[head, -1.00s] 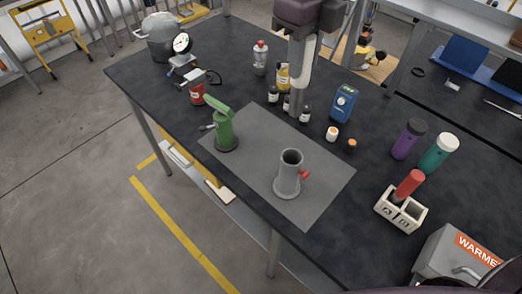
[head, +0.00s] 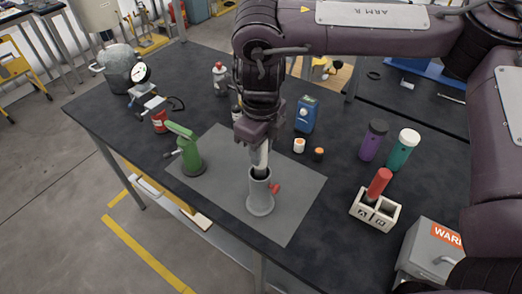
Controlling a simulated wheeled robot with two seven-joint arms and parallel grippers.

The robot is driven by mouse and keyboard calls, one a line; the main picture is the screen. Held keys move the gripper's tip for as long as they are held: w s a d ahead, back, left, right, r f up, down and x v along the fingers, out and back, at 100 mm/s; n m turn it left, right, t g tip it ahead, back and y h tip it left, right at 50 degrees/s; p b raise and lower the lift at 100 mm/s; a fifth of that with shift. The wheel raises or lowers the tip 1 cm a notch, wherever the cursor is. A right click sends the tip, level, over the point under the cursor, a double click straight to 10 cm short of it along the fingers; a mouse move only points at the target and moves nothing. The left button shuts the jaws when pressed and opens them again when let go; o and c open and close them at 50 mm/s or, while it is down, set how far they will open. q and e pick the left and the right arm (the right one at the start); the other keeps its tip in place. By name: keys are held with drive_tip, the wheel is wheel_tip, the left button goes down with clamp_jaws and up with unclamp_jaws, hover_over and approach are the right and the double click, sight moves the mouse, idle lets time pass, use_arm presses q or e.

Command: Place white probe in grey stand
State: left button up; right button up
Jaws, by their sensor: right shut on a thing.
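The grey stand (head: 260,200) is an upright cylinder on a round base with a red knob (head: 274,188) on its right side. It stands on the grey mat (head: 225,192). My right gripper (head: 260,142) points down directly above the stand and is shut on the white probe (head: 263,158). The probe is close to upright. Its dark lower end shows at the stand's mouth; I cannot tell how far inside it is. The gripper hides the probe's upper part. My left gripper is not in view.
A green stand-like tool (head: 187,155) is on the mat's left part. A white holder (head: 376,212) with a red-capped piece (head: 379,183) stands right. Purple (head: 373,142) and teal (head: 402,150) bottles, a blue meter (head: 305,115) and small jars (head: 299,146) are behind. The mat's front is clear.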

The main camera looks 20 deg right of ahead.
drive_tip(key=shift+w+f, duration=0.15)
drive_tip(key=shift+f, duration=0.55)
drive_tip(key=shift+f, duration=0.15)
drive_tip(key=o, duration=1.1)
drive_tip(key=shift+c, duration=0.2)
wheel_tip(320, 180, up, 12)
drive_tip(key=shift+r, duration=0.25)
